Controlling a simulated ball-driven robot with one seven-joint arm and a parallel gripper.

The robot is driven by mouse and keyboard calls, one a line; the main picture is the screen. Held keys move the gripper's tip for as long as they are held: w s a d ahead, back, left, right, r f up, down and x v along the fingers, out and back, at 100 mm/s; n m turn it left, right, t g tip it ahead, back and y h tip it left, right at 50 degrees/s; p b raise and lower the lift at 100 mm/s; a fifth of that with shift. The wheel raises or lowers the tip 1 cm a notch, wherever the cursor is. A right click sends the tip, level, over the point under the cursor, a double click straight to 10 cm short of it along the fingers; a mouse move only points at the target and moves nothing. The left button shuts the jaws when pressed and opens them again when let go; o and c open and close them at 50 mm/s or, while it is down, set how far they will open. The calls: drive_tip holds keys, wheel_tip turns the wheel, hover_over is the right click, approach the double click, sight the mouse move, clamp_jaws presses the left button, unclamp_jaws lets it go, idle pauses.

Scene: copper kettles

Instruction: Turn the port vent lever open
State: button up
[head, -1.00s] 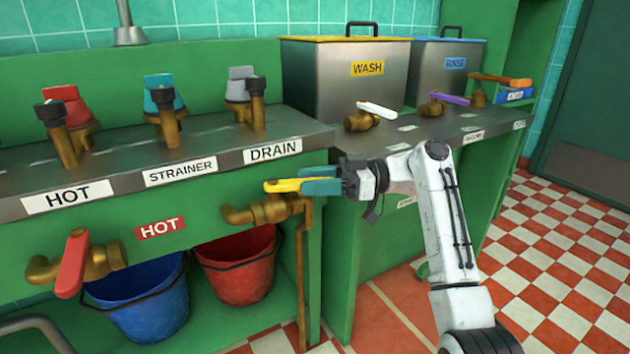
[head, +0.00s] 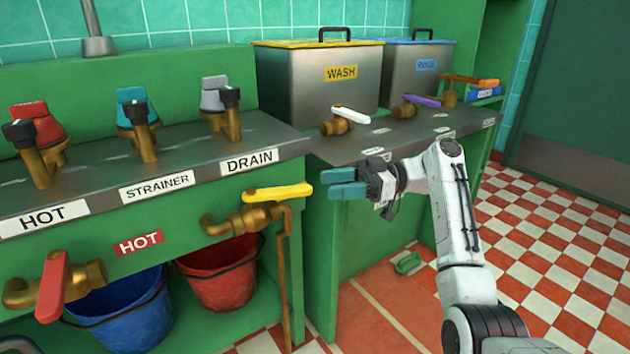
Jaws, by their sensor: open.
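No readable label marks a port vent lever, so I cannot tell which lever it is. A yellow lever (head: 278,192) sits on a brass valve (head: 240,220) below the DRAIN label, lying roughly level along the pipe. A red lever (head: 52,287) hangs down on the brass valve at lower left. A white lever (head: 351,115), a purple lever (head: 422,101) and an orange lever (head: 470,80) sit on the right counter. My gripper (head: 326,183) has teal fingers, open and empty, just right of the yellow lever's end and apart from it.
Red (head: 220,280) and blue (head: 125,315) buckets sit under the left counter (head: 100,175). Hot, strainer and drain taps rise from it. The checkered floor at right is clear.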

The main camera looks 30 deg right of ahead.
drive_tip(key=shift+v, duration=0.75)
